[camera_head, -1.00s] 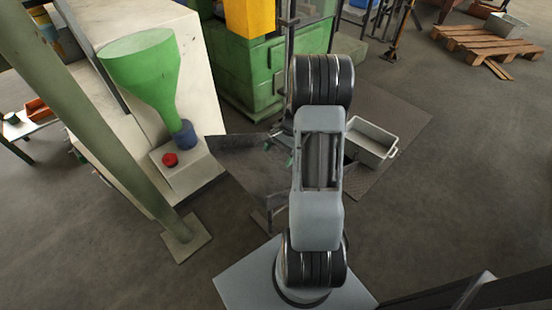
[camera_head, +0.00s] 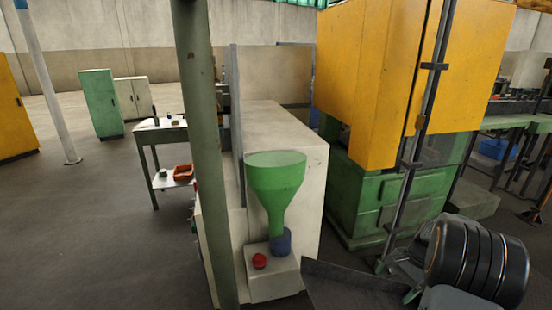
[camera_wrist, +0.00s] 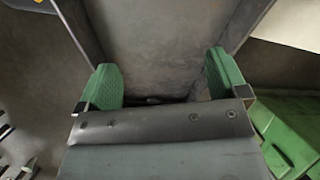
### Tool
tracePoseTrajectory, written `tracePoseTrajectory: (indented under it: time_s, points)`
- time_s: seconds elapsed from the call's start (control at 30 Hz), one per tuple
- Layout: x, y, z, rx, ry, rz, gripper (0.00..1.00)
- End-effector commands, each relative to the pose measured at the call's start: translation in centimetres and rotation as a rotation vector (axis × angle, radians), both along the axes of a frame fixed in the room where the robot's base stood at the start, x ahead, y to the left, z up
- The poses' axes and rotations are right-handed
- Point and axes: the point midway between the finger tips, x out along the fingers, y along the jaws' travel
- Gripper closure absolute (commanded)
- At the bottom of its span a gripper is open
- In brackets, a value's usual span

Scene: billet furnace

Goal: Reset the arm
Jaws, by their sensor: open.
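My gripper (camera_wrist: 165,82) is open in the wrist view, its two green fingers spread wide apart. No object shows held between them. A grey, worn metal surface lies beyond the fingers. In the head view, part of my arm shows at the lower right, with a black ringed joint. The gripper end is mostly hidden or cut off there.
A dark metal chute (camera_head: 350,288) lies close to my arm, beside a pale block with a green funnel (camera_head: 275,185) and red button (camera_head: 259,261). A yellow and green machine (camera_head: 385,195) stands behind. A green post (camera_head: 200,150) rises in front. Floor at left is clear.

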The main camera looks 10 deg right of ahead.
Motion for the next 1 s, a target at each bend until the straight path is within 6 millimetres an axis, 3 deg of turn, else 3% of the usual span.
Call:
tracePoseTrajectory:
  time_s: [0.03,0.07,0.17,0.4,0.6,0.83,1.0]
  points:
    - [-1.2,0.4,-1.1,-0.007,0.011,0.042,0.08]
    - [-1.8,0.7,-0.9,-0.023,0.004,0.074,0.08]
    - [-3.1,3.0,2.1,-0.098,-0.039,0.224,0.08]
    - [-6.1,11.2,12.3,-0.303,-0.198,0.649,0.08]
    - [-9.0,17.0,19.3,-0.440,-0.352,0.926,0.08]
    - [-10.9,21.0,24.7,-0.510,-0.497,1.069,0.08]
    - [-10.9,22.3,26.8,-0.527,-0.558,1.109,0.08]
